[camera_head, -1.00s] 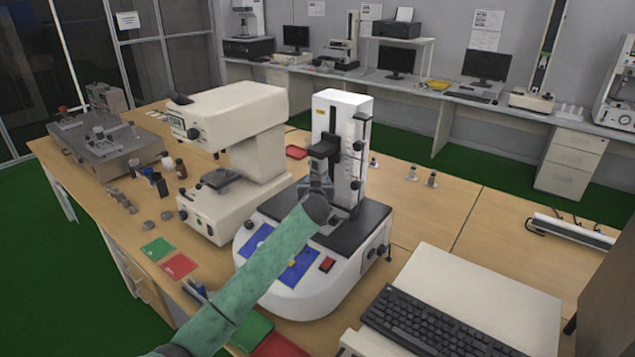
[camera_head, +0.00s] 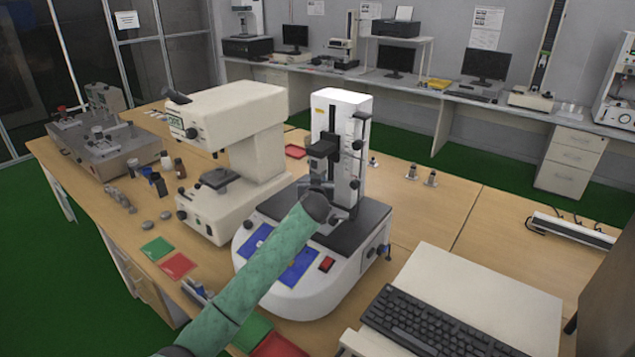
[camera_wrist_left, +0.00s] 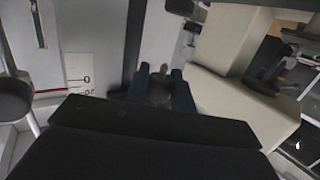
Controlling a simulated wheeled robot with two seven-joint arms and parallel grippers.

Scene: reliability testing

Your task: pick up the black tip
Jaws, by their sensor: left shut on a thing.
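My left gripper (camera_head: 320,187) is at the white tester with the tall column (camera_head: 342,115), just below the dark head mounted on that column. In the left wrist view, the two fingers (camera_wrist_left: 161,76) are close around a small dark piece (camera_wrist_left: 160,88), which I take to be the black tip. The piece sits between the fingertips. Its lower part and its contact with the tester cannot be made out. In the head view my wrist and fingers hide it. My right gripper is not in view.
A beige instrument (camera_head: 235,115) stands close to the left of the tester. A keyboard (camera_head: 435,325) lies on a beige case at the right front. Small metal parts (camera_head: 430,178) stand on the table behind. Green and red trays (camera_head: 178,265) lie at the left front.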

